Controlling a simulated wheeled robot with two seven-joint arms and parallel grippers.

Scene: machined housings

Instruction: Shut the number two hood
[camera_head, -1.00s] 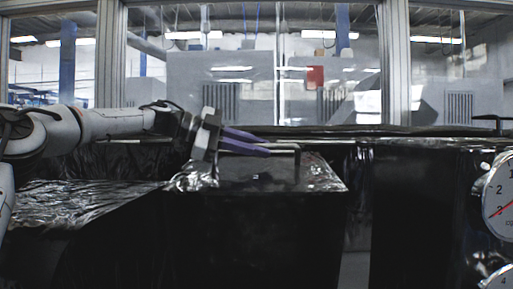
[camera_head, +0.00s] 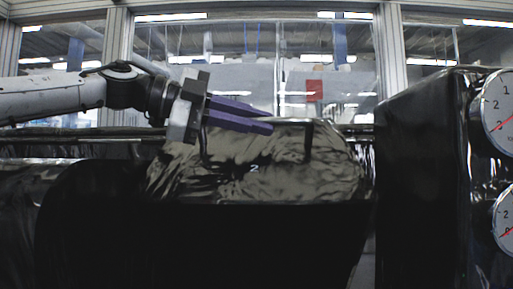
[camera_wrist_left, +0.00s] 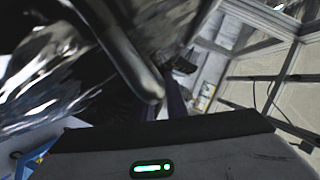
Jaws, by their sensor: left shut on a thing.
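The number two hood (camera_head: 285,180) is a dark, glossy cover in the middle of the head view, marked with a small white 2. Its face is tilted toward me, so it stands partly raised. A dark handle (camera_head: 308,143) stands up from it near its upper edge. My left gripper (camera_head: 268,120) comes in from the left with purple fingers shut on the handle, whose left part they cover. In the left wrist view a dark bar (camera_wrist_left: 128,50) runs to the finger area; the contact is largely hidden. My right gripper is not in view.
A tall black housing (camera_head: 420,150) with round white gauges (camera_head: 503,110) stands at the right, close to the hood. Low dark surfaces lie at the left. A glazed partition (camera_head: 240,60) runs behind everything.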

